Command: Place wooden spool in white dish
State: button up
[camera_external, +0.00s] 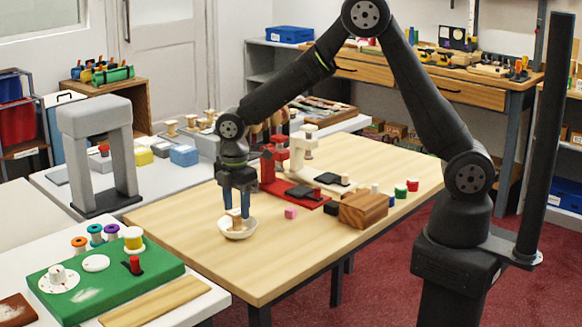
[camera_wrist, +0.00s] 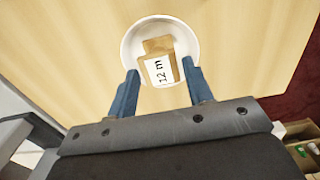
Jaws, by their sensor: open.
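The white dish (camera_external: 238,232) stands on the wooden table near its left edge. The wooden spool (camera_external: 236,215) with a white label is inside the dish. In the wrist view the spool (camera_wrist: 160,66) sits in the dish (camera_wrist: 134,42), its label reading "12 m" turned towards my gripper. My gripper (camera_wrist: 161,90) is open, its two blue fingers apart on either side of the spool's near end. In the external view my gripper (camera_external: 236,208) points down over the dish. Whether a finger touches the spool or dish cannot be told.
A pink cube (camera_external: 290,213) lies right of the dish. A wooden block (camera_external: 363,210), a red stand (camera_external: 285,185) and small coloured pieces stand farther right. A green board (camera_external: 100,280) is on the white table at front left. The wooden table's front part is clear.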

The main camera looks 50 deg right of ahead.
aim_at(236, 212)
notch_tip(236, 212, up, 8)
dwell(0.5)
notch_tip(236, 212, down, 12)
jog(key=shift+r, duration=1.95)
jog(key=shift+f, duration=0.15)
